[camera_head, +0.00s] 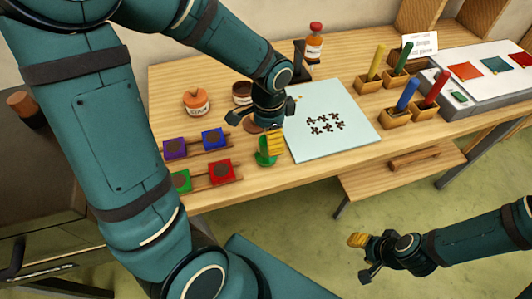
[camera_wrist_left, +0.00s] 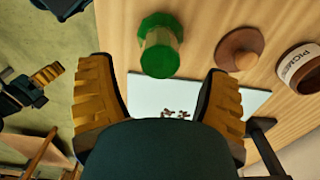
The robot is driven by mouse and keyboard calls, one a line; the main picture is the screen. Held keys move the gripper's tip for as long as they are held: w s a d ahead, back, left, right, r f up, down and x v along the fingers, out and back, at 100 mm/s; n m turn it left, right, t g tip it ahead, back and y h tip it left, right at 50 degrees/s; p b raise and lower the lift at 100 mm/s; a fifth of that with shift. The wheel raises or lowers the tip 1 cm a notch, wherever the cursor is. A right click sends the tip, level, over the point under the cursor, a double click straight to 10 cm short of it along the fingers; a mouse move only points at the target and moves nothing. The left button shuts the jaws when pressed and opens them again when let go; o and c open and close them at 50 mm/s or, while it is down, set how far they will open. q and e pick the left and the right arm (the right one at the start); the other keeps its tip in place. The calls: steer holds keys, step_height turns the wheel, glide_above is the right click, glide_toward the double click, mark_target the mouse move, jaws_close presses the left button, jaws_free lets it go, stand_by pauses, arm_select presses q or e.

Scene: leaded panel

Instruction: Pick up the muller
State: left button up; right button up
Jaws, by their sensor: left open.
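The muller (camera_head: 266,151) is a green, glassy piece with a wide round end, at the front edge of the table just left of the pale slab. In the left wrist view the muller (camera_wrist_left: 160,48) shows whole, ahead of the space between the fingers. My left gripper (camera_head: 256,137) is open and empty close to it, partly covering it in the head view. Its yellow-padded fingers (camera_wrist_left: 158,85) are well apart in the wrist view, and I see no contact. My right gripper (camera_head: 361,257) is open and empty, low in front of the table.
The pale slab (camera_head: 347,133) bears dark bits. A brown knobbed lid (camera_wrist_left: 238,50) and an open pigment jar (camera_wrist_left: 302,68) are beside the muller. Several colour blocks (camera_head: 213,138) sit left. An orange-capped jar (camera_head: 196,101) and a red-capped bottle (camera_head: 314,44) stand behind.

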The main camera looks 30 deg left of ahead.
arm_select(q)
steer(key=f, duration=0.1)
steer(key=f+b, duration=0.1)
steer(key=f, duration=0.2)
steer(key=shift+s+a, duration=0.2)
steer(key=shift+s, duration=0.1)
steer(key=shift+f, duration=0.3)
jaws_close()
steer(key=shift+r, duration=0.1)
step_height(320, 180, up, 10)
steer(key=p, duration=0.2)
steer(key=shift+p, duration=0.35)
